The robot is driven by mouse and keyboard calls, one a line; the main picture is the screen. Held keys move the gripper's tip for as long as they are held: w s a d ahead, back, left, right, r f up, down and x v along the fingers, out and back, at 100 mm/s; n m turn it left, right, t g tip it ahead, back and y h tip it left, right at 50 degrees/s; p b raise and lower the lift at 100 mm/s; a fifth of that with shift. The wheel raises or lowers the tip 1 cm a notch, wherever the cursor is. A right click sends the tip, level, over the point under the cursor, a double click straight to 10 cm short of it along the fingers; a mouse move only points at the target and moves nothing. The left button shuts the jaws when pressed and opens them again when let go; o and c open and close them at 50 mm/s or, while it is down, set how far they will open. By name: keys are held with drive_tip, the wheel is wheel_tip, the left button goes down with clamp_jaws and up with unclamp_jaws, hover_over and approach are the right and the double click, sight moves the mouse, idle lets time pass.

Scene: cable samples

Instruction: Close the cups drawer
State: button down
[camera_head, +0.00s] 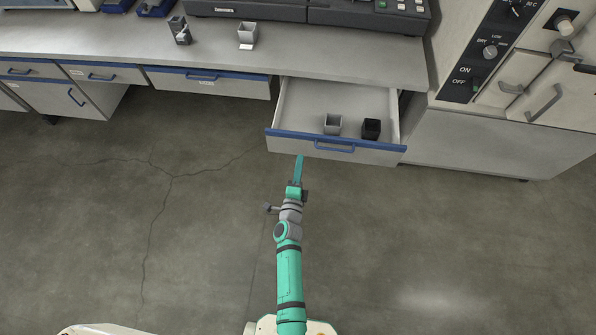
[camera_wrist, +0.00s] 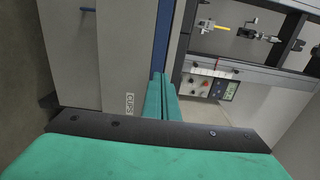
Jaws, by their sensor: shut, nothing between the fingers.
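The cups drawer (camera_head: 293,146) stands pulled out from under the bench in the head view. It has a blue top edge and a blue handle (camera_head: 335,147). A grey cup (camera_head: 333,124) and a black cup (camera_head: 371,129) stand inside it. My gripper (camera_head: 299,162) is shut and empty, with its tips close to the drawer front, left of the handle. In the wrist view the shut fingers (camera_wrist: 162,95) point along the drawer front (camera_wrist: 110,60), which carries a "CUPS" label (camera_wrist: 130,103). I cannot tell whether the fingertips touch it.
Shut drawers (camera_head: 207,80) line the bench to the left. A white oven-like cabinet (camera_head: 490,140) stands to the right. The floor in front is clear.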

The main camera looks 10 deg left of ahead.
sight(304, 137)
drive_tip(key=w, duration=0.8)
